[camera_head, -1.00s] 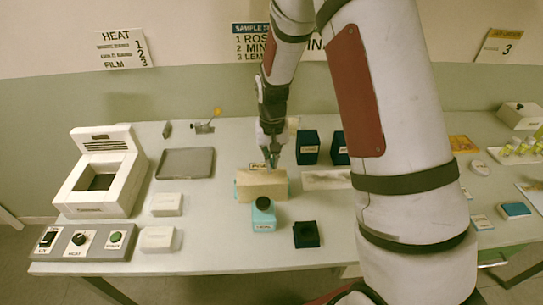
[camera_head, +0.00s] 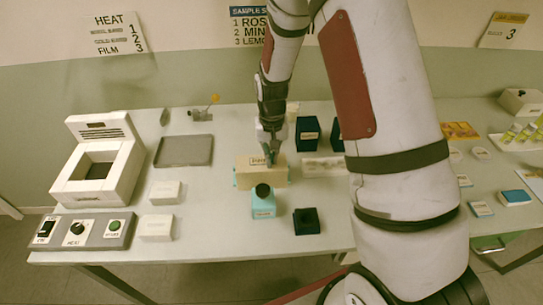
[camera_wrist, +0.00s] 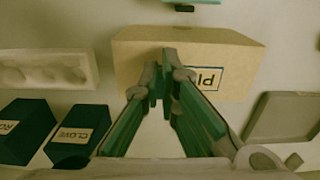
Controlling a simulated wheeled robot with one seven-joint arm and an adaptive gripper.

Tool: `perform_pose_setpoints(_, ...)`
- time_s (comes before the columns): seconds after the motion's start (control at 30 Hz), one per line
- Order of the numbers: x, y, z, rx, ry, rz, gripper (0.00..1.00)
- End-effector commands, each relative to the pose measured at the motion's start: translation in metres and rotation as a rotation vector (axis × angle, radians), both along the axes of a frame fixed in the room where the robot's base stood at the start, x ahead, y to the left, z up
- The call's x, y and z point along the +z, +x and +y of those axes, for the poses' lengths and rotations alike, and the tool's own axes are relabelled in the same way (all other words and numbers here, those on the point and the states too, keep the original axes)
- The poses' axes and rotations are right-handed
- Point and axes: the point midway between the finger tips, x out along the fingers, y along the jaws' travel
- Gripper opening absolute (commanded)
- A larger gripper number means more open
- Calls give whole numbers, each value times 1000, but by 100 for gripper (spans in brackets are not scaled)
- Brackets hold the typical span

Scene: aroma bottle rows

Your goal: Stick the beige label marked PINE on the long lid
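The long beige lid (camera_head: 246,177) lies across the middle of the table between small teal side pieces. In the wrist view its beige top (camera_wrist: 140,60) fills the upper middle. The PINE label (camera_head: 262,161), pale with a dark border, is at the lid's top, near its middle. In the wrist view the label (camera_wrist: 207,78) shows only its first letters, upside down; my fingers hide the rest. My gripper (camera_head: 271,157) points down at the label's right end, its fingertips (camera_wrist: 165,80) together on it. I cannot tell whether the label is fully flat against the lid.
A teal bottle (camera_head: 263,205) with a black cap stands just in front of the lid. A dark open block (camera_head: 306,221) is to its right. Dark labelled boxes (camera_head: 308,134) and a pale holed tray (camera_head: 318,167) stand right. A grey tray (camera_head: 184,151) lies left.

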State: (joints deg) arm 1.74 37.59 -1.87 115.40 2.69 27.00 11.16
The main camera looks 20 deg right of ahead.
Motion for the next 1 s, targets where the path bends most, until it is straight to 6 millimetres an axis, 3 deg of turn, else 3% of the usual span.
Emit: perform_pose_setpoints(1.0, -6, 0, 0, 0, 0, 0, 0)
